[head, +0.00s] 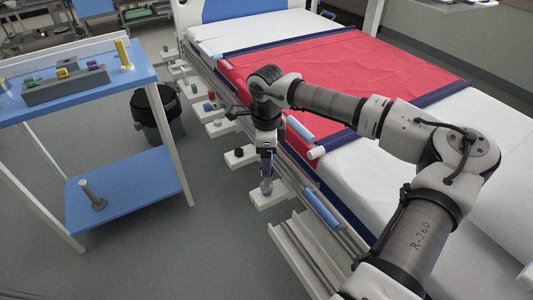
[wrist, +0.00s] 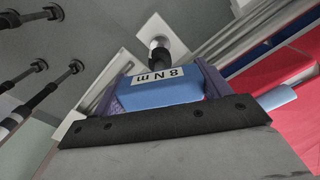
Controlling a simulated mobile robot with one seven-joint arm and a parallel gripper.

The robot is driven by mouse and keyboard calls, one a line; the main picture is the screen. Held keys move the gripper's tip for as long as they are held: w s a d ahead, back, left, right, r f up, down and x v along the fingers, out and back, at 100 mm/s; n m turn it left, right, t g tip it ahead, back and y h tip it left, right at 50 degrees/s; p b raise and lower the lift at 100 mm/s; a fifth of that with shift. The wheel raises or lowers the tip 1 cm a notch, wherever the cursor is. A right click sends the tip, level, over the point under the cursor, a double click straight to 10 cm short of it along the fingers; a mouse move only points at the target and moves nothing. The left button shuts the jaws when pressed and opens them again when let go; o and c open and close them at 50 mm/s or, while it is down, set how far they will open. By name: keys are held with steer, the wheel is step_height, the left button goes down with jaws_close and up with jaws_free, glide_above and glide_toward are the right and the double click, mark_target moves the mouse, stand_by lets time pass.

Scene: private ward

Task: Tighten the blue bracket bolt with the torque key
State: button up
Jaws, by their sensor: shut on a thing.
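The torque key (wrist: 165,92) has a blue body with a white label reading "8 N m". My gripper (head: 267,158) is shut on it; in the wrist view its fingers lie on both sides of the blue body. The key's dark shaft (wrist: 160,57) runs to a silver end over a white bracket plate (wrist: 140,43). In the head view the key points down at a white plate (head: 262,201) beside the bed. The key's tip hides any bolt there, so I cannot tell its colour or whether the tip is seated.
Several white bracket plates line the bed side, one with a black bolt (head: 239,152) and one with a red-topped bolt (head: 210,95). Light blue cylinders (head: 320,208) lie along the bed rail. A blue trolley (head: 120,85) with a grey holder (head: 65,86) and a black bin (head: 157,115) stand left.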

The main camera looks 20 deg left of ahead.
steer(key=shift+f, duration=0.1)
steer(key=shift+f+b, duration=0.4)
steer(key=m+b, duration=0.1)
steer(key=m, duration=0.3)
steer(key=shift+f+m+b, duration=0.15)
steer(key=shift+m+b, duration=0.15)
steer(key=shift+b, duration=0.1)
steer(key=shift+m, duration=1.1)
steer(key=shift+b, duration=0.35)
